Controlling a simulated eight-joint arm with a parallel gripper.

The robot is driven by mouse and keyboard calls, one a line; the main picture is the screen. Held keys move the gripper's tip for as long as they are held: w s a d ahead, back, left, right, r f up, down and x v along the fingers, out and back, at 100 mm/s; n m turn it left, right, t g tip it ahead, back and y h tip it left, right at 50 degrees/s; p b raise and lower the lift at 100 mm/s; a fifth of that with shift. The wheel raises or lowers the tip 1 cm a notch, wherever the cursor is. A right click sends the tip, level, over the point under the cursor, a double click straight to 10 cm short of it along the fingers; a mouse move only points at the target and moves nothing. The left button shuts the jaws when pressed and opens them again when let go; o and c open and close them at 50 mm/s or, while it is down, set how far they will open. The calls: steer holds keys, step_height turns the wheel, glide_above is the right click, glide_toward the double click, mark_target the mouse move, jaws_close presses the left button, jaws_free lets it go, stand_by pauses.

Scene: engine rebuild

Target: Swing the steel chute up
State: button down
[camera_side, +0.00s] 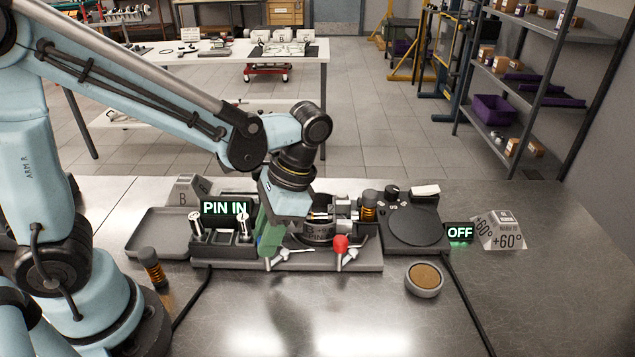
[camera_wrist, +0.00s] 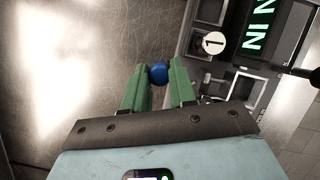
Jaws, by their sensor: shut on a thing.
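My gripper (camera_side: 268,252) has green fingers and points down at the front of the grey fixture. In the wrist view the fingers are closed around a round blue knob (camera_wrist: 158,74), which shows between their tips. The fingers hide the knob in the side view. A silver lever arm (camera_side: 297,250) shows just right of the fingertips. A second lever with a red knob (camera_side: 340,243) stands further right. I cannot pick out the steel chute with certainty; a round metal part (camera_side: 318,230) sits behind the levers, partly hidden by my gripper.
A "PIN IN" display (camera_side: 226,208) and two upright switches stand left of my gripper, beside an empty grey tray (camera_side: 158,240). A dark round plate (camera_side: 415,226), an "OFF" display (camera_side: 460,232) and a small round bowl (camera_side: 424,279) lie right.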

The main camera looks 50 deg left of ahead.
steer(key=c, duration=0.9)
jaws_free()
steer(key=v, duration=1.2)
steer(key=shift+w, duration=0.1)
steer(key=shift+s+a+f+n+t+h, duration=0.25)
steer(key=shift+a+f+n+t, duration=0.55)
steer(key=shift+a+t, duration=0.8)
steer(key=shift+s+a+f+n+t+h, duration=0.1)
steer(key=shift+a+f+n+t+h, duration=0.25)
steer(key=shift+a+f+n+t, duration=1.2)
steer(key=shift+s+a+f+m+t+h, duration=0.1)
steer(key=shift+a+t+h, duration=0.4)
steer(key=shift+t, duration=1.95)
